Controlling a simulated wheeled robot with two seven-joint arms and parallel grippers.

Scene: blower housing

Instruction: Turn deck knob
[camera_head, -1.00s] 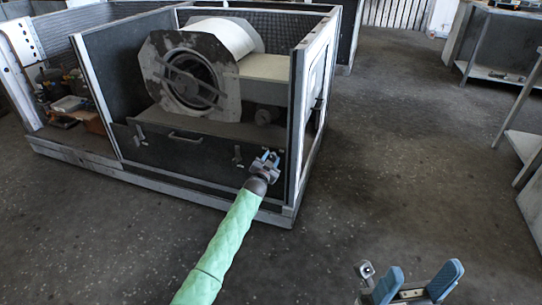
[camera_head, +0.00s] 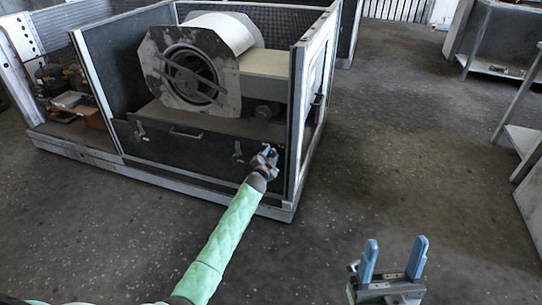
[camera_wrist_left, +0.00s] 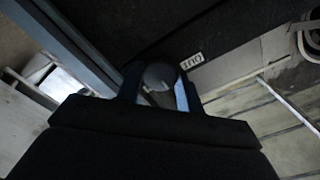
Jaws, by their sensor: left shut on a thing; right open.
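The deck knob (camera_wrist_left: 160,76), a dark rounded knob, sits between my left gripper's fingers in the left wrist view. My left gripper (camera_head: 266,153), at the end of the green-sleeved arm, is shut on it at the right end of the dark front panel (camera_head: 190,148). In the head view the gripper hides the knob. A small white label with dark marks (camera_wrist_left: 191,61) lies beside the knob in the wrist view. My right gripper (camera_head: 394,262) is open and empty at the lower right, its blue fingers pointing up, apart from the housing.
The blower (camera_head: 190,68) with its round barred opening stands on the deck behind the panel. A pale corner post (camera_head: 297,120) rises just right of my left gripper. Loose parts (camera_head: 70,100) lie at the left. Open floor (camera_head: 400,130) lies to the right.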

